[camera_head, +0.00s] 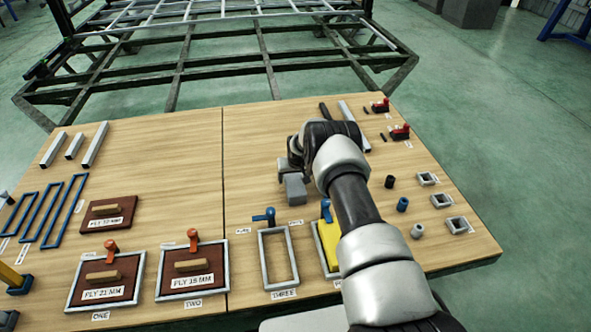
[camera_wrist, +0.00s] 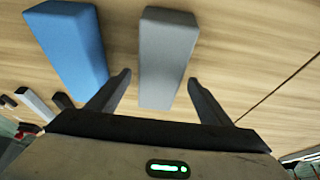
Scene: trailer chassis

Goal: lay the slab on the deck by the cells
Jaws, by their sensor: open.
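A grey block (camera_head: 295,189) lies on the wooden deck (camera_head: 180,215), just below my gripper. In the wrist view this grey block (camera_wrist: 165,55) shows between my gripper's two dark fingers (camera_wrist: 160,82), which stand apart. I cannot tell whether they touch it. A blue block (camera_wrist: 70,45) lies left of it in that view. Brown plates with wooden handles fill frame ONE (camera_head: 66,292) and frame TWO (camera_head: 160,283). Frame THREE (camera_head: 263,258) is empty. A fourth frame holds a yellow piece (camera_head: 328,243), partly hidden by my arm. Which piece is the slab is not clear.
A loose brown plate (camera_head: 107,212) lies behind frame ONE. Blue frames (camera_head: 40,215) and grey bars (camera_head: 95,145) lie at the left. Red clamps (camera_head: 400,131) and small square rings (camera_head: 441,200) are at the right. A dark trailer chassis (camera_head: 175,75) stands behind. The deck's middle left is clear.

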